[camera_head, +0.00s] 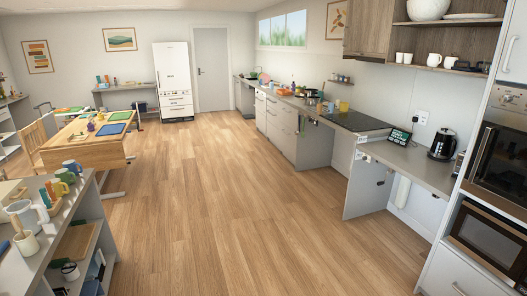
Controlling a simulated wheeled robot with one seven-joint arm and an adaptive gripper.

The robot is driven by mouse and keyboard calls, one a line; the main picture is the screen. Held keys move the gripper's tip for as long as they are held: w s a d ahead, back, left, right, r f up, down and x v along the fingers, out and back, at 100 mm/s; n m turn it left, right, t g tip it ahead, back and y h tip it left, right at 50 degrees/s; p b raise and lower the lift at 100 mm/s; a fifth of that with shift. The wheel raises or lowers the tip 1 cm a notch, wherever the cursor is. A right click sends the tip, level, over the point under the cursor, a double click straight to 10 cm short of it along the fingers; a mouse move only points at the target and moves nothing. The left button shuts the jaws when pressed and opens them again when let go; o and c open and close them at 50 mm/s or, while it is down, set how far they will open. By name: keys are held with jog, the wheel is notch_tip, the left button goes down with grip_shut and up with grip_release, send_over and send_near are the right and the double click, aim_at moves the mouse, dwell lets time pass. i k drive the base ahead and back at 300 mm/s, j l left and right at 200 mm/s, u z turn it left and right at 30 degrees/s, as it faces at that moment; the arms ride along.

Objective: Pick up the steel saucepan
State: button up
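I cannot single out the steel saucepan with certainty. A cluster of small pots and kitchen items (311,97) stands far off on the long counter along the right wall, next to the dark hob. The things there are too small to tell apart clearly. My gripper is not in view.
The wooden floor (210,200) is clear down the middle. A shelf unit with mugs and a jug (26,213) stands at near left, a wooden table (88,150) beyond it. The right counter holds a dark hob (349,121) and black kettle (443,145). Ovens (490,235) stand at near right.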

aim_at(312, 100)
jog(key=i+u, duration=0.3)
jog(key=i, duration=3.9)
jog(key=i+z, duration=0.15)
jog(key=i, duration=0.3)
jog(key=i+j+z, duration=0.2)
jog(key=i, duration=0.3)
jog(key=i+j+z, duration=0.15)
jog(key=i, duration=0.3)
jog(key=i+j+z, duration=0.15)
jog(key=i+j, duration=0.15)
jog(key=i+j+z, duration=0.3)
jog(key=i+z, duration=0.2)
jog(key=i+j+z, duration=0.35)
jog(key=j+z, duration=0.15)
jog(key=i+j+z, duration=0.25)
jog(key=j+z, duration=0.25)
jog(key=j, duration=0.1)
